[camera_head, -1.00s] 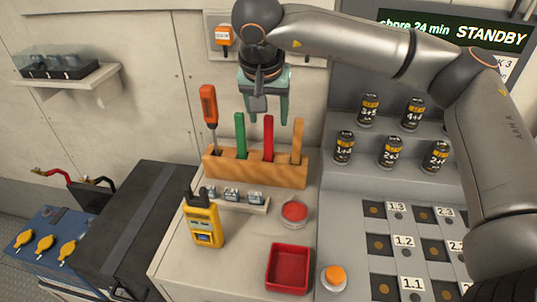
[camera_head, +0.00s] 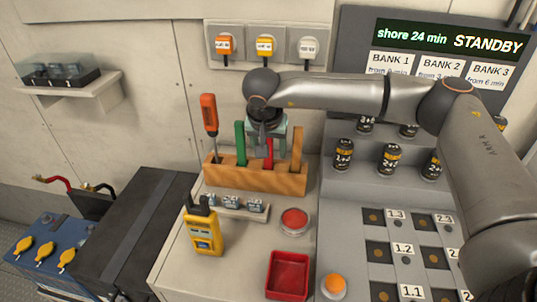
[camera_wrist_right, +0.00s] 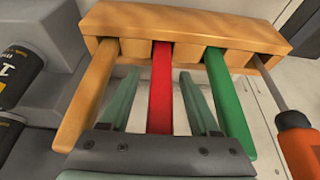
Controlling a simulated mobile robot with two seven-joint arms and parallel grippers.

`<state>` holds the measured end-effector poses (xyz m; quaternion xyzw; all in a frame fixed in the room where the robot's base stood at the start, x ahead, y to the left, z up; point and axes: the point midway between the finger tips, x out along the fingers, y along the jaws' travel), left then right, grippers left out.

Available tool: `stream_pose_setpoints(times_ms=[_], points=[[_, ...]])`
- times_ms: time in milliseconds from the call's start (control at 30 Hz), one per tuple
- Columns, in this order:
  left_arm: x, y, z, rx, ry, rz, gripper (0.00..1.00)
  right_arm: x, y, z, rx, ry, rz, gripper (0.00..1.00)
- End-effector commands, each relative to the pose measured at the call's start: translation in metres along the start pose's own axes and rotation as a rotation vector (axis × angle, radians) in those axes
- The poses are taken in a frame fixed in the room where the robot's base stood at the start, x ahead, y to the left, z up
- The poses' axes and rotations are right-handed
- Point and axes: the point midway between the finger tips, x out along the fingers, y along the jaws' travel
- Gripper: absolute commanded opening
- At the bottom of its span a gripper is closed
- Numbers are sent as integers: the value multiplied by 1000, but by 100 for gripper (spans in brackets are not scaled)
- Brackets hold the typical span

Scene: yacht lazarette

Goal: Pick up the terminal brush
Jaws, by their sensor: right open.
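A wooden rack (camera_head: 255,177) holds several upright tools: an orange-handled screwdriver (camera_head: 209,115), a green handle (camera_head: 240,144), a red handle (camera_head: 268,152) and a tan wooden handle (camera_head: 297,146). Their working ends are hidden in the rack, so I cannot tell which is the terminal brush. My right gripper (camera_head: 266,148) is open above the rack, over the red handle. In the right wrist view, the open fingers (camera_wrist_right: 158,78) stand on either side of the red handle (camera_wrist_right: 161,95), with the green handle (camera_wrist_right: 228,105) and tan handle (camera_wrist_right: 88,100) outside them. My left gripper is out of view.
In front of the rack are a small block strip (camera_head: 236,207), a yellow meter (camera_head: 203,232), a red button (camera_head: 294,221) and a red tray (camera_head: 288,276). Black labelled cylinders (camera_head: 389,158) stand on grey steps at right. A wall panel (camera_head: 264,45) is behind.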

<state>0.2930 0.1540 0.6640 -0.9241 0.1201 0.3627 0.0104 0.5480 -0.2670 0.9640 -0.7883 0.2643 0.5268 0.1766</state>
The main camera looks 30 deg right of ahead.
Motion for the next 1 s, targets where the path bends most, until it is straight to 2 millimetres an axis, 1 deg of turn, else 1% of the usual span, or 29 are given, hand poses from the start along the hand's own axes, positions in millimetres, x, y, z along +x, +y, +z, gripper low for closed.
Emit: stream_pose_setpoints(times_ms=[133,600,700,1000], points=[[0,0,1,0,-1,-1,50,0,0,0,0,0,0,62],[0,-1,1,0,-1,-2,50,-1,0,0,0,0,0,10],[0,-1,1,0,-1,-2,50,-1,0,0,0,0,0,0],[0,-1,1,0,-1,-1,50,-1,0,0,1,1,0,0]])
